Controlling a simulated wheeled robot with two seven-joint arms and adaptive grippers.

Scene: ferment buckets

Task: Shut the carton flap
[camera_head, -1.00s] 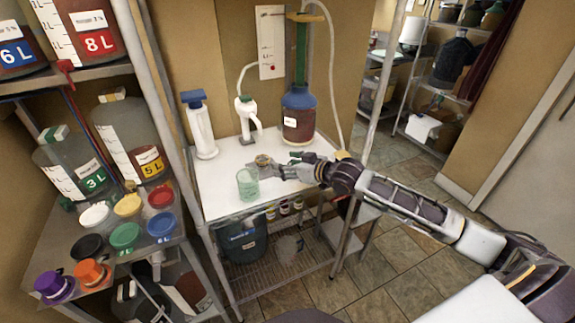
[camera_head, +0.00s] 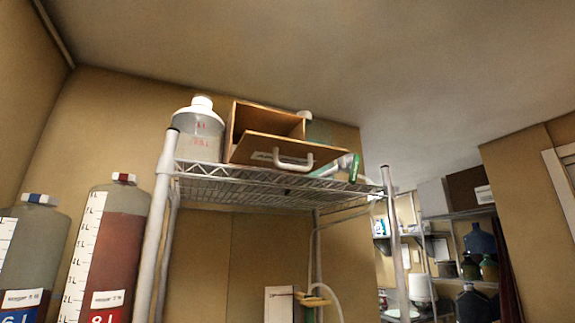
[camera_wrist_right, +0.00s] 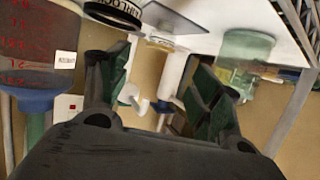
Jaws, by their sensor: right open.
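The wooden carton (camera_head: 238,117) stands on the top wire shelf in the head view, its front open and its inside dark. Its flap (camera_head: 240,151) is tilted outward and down at the front, with a pale curved handle (camera_head: 294,163) on it. My right gripper (camera_wrist_right: 155,78) shows only in the right wrist view; its two green-padded fingers are apart and nothing is held between them. It is over the white worktable, away from the carton. My left gripper is in neither current view.
A white-capped jug (camera_head: 198,130) stands left of the carton. A green and white item (camera_head: 340,167) lies to its right on the wire shelf (camera_head: 270,179). The wrist view shows an airlock-labelled tin (camera_wrist_right: 115,13) and a green cup (camera_wrist_right: 247,50) near the gripper.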

